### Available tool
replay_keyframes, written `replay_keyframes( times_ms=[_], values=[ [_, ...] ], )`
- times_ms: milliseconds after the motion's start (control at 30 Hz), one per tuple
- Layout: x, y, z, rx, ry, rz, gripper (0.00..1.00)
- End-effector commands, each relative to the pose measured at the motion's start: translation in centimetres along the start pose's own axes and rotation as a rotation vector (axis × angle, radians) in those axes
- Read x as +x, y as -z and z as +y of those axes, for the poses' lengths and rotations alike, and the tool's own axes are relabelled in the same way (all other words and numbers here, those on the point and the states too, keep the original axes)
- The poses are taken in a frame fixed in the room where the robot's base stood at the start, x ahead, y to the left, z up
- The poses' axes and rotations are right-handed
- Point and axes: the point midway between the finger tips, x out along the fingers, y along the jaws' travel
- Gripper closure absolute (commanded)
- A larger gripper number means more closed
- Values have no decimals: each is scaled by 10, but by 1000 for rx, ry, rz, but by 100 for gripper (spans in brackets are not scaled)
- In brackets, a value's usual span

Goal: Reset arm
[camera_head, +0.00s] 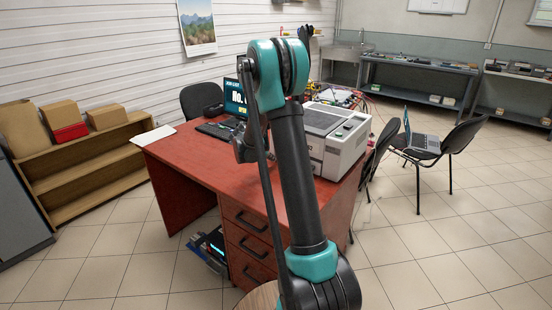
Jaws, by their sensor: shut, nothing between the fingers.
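My arm (296,170) rises through the middle of the view, black with teal joints. It bends at a teal elbow (268,75) at the top, and the forearm folds down behind it. My gripper (241,152) shows only as a small grey part left of the arm, in front of the red-brown desk (182,165). It is shut and empty, and its fingers are mostly hidden by the arm. I cannot tell its exact height above the desk.
A monitor (234,98) and a grey-white machine (340,146) stand on the desk. A wooden shelf (85,170) with boxes is at left. Black chairs (464,137) stand at right, one bearing a laptop (421,140). The tiled floor at right is mostly free.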

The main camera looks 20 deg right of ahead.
Motion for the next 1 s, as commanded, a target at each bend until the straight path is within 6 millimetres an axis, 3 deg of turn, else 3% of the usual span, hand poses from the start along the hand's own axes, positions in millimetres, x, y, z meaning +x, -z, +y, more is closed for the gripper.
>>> replay_keyframes(
  times_ms=[100, 300, 633, 767, 1000],
  values=[
    [-30, 0, 0, -2, -2, 1, 100],
    [-68, 0, -1, -1, -1, 1, 100],
    [-96, 4, -10, 55, -3, 18, 100],
    [-110, 17, -40, 259, -10, 77, 100],
    [-147, 71, -121, 872, 25, 259, 100]
  ],
)
